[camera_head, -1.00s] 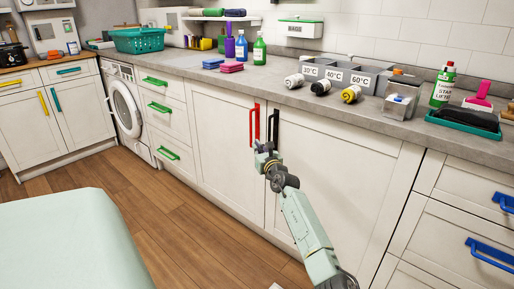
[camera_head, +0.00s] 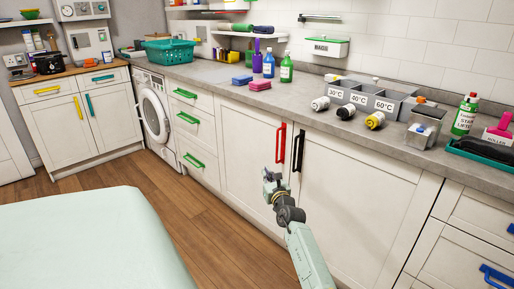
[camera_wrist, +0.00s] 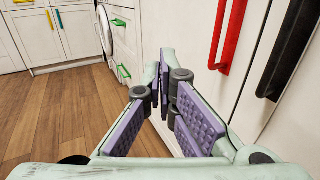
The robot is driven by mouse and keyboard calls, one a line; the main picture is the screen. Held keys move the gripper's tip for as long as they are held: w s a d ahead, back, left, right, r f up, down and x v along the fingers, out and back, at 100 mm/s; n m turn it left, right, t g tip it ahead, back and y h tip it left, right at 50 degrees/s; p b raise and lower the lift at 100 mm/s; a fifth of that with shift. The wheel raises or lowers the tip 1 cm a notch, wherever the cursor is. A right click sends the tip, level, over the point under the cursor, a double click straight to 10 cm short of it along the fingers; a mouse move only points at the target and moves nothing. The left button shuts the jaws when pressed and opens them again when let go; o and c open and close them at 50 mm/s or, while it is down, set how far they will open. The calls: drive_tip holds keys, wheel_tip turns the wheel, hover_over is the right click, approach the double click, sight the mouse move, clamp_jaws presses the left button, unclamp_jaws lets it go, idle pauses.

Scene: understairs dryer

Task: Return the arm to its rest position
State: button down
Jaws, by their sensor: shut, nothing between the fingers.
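My arm reaches up from the lower right in the head view. My gripper (camera_head: 269,178) is shut and empty, in front of the white cabinet doors. It is left of and below the red handle (camera_head: 281,143) and the black handle (camera_head: 298,152), apart from both. In the wrist view my gripper (camera_wrist: 165,82) shows its purple pads, with nothing held between them. The red handle (camera_wrist: 225,35) and the black handle (camera_wrist: 287,50) are to its right there. Both cabinet doors look closed.
The grey counter (camera_head: 220,75) holds grey bins (camera_head: 366,99), several small bottles and a teal basket (camera_head: 170,52). A washing machine (camera_head: 154,112) stands further left. A pale green surface (camera_head: 90,240) fills the lower left. Wooden floor (camera_head: 205,215) is clear between it and the cabinets.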

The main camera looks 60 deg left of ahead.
drive_tip(key=shift+s+d+p, duration=0.2)
drive_tip(key=shift+s+p, duration=0.4)
drive_tip(key=shift+s, duration=0.55)
drive_tip(key=shift+s+d+p, duration=0.2)
drive_tip(key=shift+s+p, duration=0.4)
drive_tip(key=shift+s, duration=0.55)
